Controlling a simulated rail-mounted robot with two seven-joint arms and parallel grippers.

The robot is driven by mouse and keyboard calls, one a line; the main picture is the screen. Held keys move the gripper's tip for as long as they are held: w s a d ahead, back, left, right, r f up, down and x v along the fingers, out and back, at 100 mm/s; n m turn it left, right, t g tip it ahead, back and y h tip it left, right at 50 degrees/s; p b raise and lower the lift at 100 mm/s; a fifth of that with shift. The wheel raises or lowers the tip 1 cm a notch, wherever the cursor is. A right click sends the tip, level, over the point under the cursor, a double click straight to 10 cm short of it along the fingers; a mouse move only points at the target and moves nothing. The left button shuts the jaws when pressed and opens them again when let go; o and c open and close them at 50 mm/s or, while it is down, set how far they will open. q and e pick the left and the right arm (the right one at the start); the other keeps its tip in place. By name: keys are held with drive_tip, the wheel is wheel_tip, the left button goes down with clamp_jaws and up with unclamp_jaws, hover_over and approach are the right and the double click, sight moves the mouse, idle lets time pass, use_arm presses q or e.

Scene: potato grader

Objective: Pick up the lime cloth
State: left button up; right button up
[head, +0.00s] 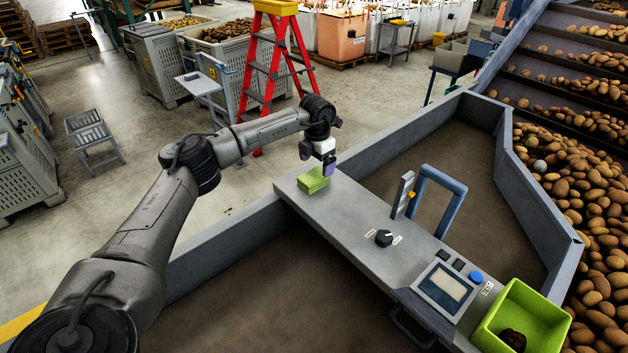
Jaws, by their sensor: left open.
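The lime cloth (313,182) is a folded, flat-topped green pad. It lies at the far left end of the grey control panel (345,222) in the head view. My left gripper (317,161) is open and points down right at the cloth, with its dark purple-tipped fingers apart. One fingertip overlaps the cloth's far right edge in the picture; I cannot tell whether it touches. My right gripper is not in view.
The panel carries a black knob (384,238), a blue upright frame (446,182), a small screen (446,288) and a lime bin (540,312) with a dark lump inside. A red stepladder (270,70) stands behind. Potatoes (590,200) fill the right side.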

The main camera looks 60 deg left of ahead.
sight(315, 175)
use_arm(q)
drive_tip(key=shift+s+f, duration=0.15)
drive_tip(key=shift+f, duration=1.2)
drive_tip(key=shift+s+f, duration=0.1)
drive_tip(key=shift+f, duration=1.2)
drive_tip(key=shift+c, duration=0.4)
drive_tip(key=c, duration=0.9)
